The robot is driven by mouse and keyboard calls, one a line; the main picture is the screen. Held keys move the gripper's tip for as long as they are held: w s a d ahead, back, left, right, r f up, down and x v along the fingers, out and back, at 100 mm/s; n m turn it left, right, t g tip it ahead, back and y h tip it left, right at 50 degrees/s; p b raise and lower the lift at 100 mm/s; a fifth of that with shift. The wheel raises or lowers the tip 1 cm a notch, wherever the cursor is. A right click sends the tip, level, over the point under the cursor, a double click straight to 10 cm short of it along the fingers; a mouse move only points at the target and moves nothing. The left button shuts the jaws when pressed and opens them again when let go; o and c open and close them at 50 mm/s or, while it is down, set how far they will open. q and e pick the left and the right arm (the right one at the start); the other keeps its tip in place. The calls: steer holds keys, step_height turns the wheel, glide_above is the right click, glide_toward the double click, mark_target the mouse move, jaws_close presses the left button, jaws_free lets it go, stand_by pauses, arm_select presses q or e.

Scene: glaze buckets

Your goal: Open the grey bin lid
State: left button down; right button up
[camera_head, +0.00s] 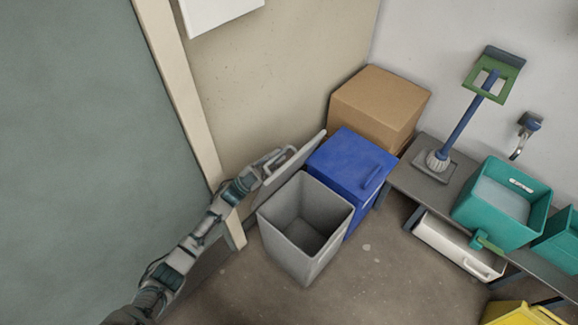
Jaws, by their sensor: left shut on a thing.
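The grey bin (277,229) stands on the floor in the middle of the camera_head view, with its inside showing and its top uncovered. Its grey lid (308,150) is swung up and stands steeply along the bin's back left rim. My left arm reaches in from the lower left. My left gripper (277,160) is at the lid's outer face and is shut on the lid's handle, though the fingers partly hide the grip. My right gripper is not in view.
A blue bin (345,165) with a closed lid stands close behind the grey bin. A cardboard box (378,103) is behind it. A low bench (418,183) at the right carries a teal bucket (503,204). A door post (180,95) is close to my left arm. The floor in front is clear.

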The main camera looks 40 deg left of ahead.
arm_select(q)
steer(key=shift+a+r+n+t+y, duration=0.2)
steer(key=shift+a+n, duration=0.1)
steer(key=shift+a, duration=0.1)
steer(key=shift+a+r+n+t+y, duration=0.1)
steer(key=shift+a+n+t, duration=0.1)
steer(key=shift+a+n, duration=0.15)
steer(key=c, duration=1.4)
jaws_free()
steer(key=shift+c, duration=0.2)
